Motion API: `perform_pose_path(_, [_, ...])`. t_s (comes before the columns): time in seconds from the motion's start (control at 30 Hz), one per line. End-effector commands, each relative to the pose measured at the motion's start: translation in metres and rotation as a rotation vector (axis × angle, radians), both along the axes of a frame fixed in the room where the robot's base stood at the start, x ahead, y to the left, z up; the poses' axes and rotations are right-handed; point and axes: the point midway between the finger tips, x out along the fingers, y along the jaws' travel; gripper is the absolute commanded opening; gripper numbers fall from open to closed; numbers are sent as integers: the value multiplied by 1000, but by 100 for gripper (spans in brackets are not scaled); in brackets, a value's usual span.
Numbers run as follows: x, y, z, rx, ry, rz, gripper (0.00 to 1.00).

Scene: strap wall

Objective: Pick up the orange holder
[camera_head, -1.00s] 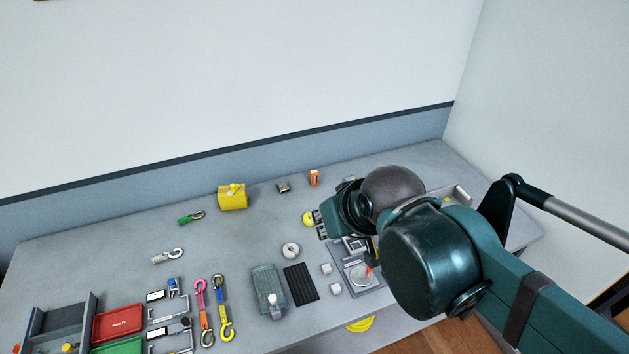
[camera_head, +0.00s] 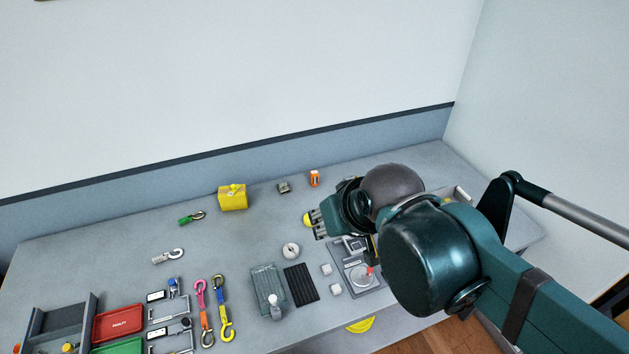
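The orange holder (camera_head: 314,178) stands upright near the back of the grey table, right of centre. It is small, orange with a pale part on its face. My gripper (camera_head: 317,224) is in front of the holder and apart from it, at the end of my dark green arm. Its fingers point left in the picture, just beside a yellow round thing (camera_head: 307,220) that they partly cover. The fingers are small and seen from the side, so their opening is unclear. I see nothing held between them.
A small grey block (camera_head: 284,187) and a yellow box (camera_head: 233,197) stand left of the holder. A white ring (camera_head: 291,250), a black ribbed mat (camera_head: 301,283) and small white cubes (camera_head: 334,289) lie in front. The wall rises close behind. Table between holder and gripper is mostly clear.

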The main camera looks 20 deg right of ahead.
Motion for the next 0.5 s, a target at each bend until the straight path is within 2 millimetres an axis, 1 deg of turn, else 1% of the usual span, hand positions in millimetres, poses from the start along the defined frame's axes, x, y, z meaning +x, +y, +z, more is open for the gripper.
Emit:
perform_pose_path(0.27, [22, -4, 10, 22, 26, -57, 35])
perform_pose_path(0.5, [55, -11, 21, 53, 64, -145, 35])
